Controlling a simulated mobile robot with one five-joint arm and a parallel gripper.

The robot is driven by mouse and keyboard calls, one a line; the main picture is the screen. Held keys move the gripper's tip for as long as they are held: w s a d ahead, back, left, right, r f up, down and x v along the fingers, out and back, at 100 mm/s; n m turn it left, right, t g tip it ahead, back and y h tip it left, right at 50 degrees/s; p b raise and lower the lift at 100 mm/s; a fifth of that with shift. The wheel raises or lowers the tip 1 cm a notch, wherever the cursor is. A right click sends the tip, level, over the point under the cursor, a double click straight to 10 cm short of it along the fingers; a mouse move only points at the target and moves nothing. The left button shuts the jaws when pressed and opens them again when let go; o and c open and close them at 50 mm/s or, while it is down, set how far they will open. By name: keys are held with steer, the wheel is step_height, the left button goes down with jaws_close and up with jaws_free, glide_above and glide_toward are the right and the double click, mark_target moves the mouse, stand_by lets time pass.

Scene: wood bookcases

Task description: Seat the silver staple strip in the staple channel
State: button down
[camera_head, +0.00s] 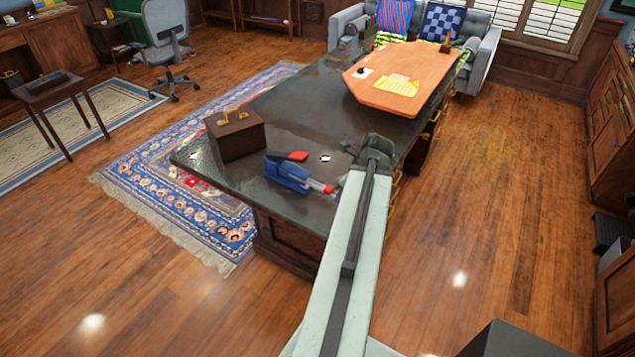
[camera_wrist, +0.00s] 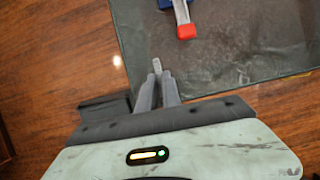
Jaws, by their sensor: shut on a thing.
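My gripper (camera_wrist: 157,76) is shut on a small silver staple strip (camera_wrist: 156,64), whose end sticks out past the fingertips in the wrist view. The fingertips and strip are hidden in the head view. A blue stapler with red parts (camera_head: 287,174) lies on the near end of the dark desk. Its blue body (camera_wrist: 182,12) and red end (camera_wrist: 187,32) show at the top of the wrist view, ahead and to the right of the strip, apart from it. The inside of the staple channel cannot be made out.
The dark green desk top (camera_head: 300,110) has a brown box with a gold handle (camera_head: 234,136) left of the stapler. An orange-brown board (camera_head: 410,75) with a yellow item lies at the far end. Wood floor (camera_head: 520,190) is clear to the right.

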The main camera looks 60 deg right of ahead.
steer(key=w+d, duration=0.2)
steer(key=w, duration=0.2)
steer(key=w+d+f, duration=0.1)
steer(key=w+d, duration=0.1)
steer(key=w, duration=0.1)
steer(key=w+d+b, duration=0.1)
steer(key=w+d, duration=0.1)
steer(key=w, duration=0.2)
steer(key=shift+w+d+f, duration=0.15)
steer(key=shift+w, duration=0.2)
